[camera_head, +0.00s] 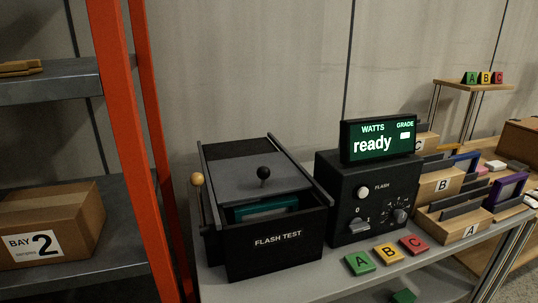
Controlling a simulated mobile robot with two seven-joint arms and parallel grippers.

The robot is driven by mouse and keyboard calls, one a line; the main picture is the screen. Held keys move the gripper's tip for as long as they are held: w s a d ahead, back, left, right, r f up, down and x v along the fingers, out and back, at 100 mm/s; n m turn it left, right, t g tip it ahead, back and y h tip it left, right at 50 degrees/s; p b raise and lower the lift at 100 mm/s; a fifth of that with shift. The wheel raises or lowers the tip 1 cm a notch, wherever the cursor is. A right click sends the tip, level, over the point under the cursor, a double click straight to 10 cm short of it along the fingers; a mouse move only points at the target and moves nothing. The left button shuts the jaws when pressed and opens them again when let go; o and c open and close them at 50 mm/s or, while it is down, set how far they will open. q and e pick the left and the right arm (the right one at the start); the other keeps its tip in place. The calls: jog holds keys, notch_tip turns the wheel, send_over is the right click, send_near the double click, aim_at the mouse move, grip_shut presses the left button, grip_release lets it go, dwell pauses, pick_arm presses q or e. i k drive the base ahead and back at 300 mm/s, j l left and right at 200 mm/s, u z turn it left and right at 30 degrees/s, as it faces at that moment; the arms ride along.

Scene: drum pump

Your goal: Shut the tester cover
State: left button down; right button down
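The flash tester (278,239) is a black box labelled FLASH TEST on the grey bench. Its dark grey cover (240,172) lies between two side rails and carries a black ball knob (264,173). The front part of the box top is open, and a teal panel-like item (266,209) shows inside. A lever with a tan ball (197,179) stands at the box's left side. Neither of my grippers is in view.
A black control unit (366,194) with dials and a display (378,140) reading "ready" stands right of the tester. Green A (359,263), yellow B (387,253) and red C (413,245) tags lie in front. An orange rack post (130,150) rises at left.

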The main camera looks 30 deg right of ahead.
aim_at(234, 180)
jog(key=k+l+u, duration=0.3)
jog(key=k+l, duration=0.15)
jog(key=k, duration=0.3)
jog(key=k+l+u, duration=0.15)
jog(key=k, duration=0.2)
